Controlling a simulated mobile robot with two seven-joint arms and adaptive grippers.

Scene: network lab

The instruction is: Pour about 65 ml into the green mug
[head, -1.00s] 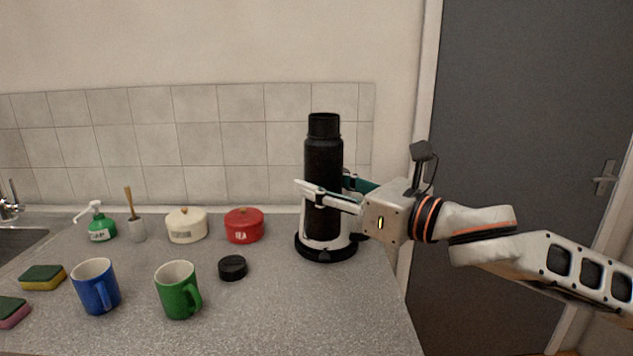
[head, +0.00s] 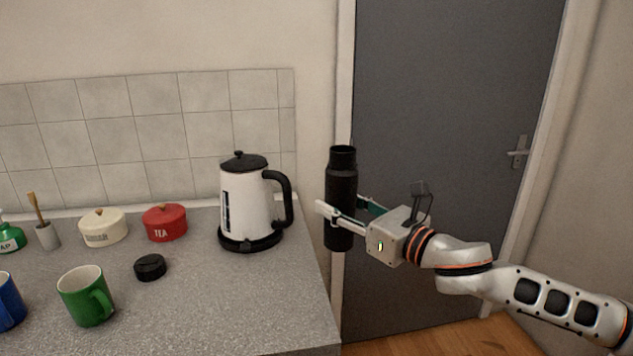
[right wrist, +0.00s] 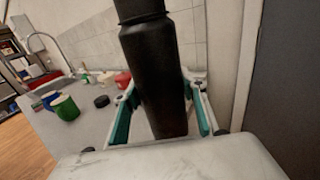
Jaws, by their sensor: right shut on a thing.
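The green mug (head: 84,298) stands upright on the counter at the lower left of the head view, its handle towards the right. It also shows small in the right wrist view (right wrist: 65,108). My right gripper (head: 343,216) is shut on a black flask (head: 341,178), which is upright and open at the top. The flask is beyond the counter's right edge, in front of the grey door. In the right wrist view the flask (right wrist: 158,75) fills the middle, between the fingers. What is inside the mug and flask cannot be seen. My left gripper is not in view.
A white kettle (head: 243,205) stands on its black base near the counter's right edge, left of the flask. A black lid (head: 150,267), a red tea pot (head: 165,222), a cream pot (head: 103,227) and a blue mug (head: 9,302) are also on the counter (head: 230,305). The front right of the counter is clear.

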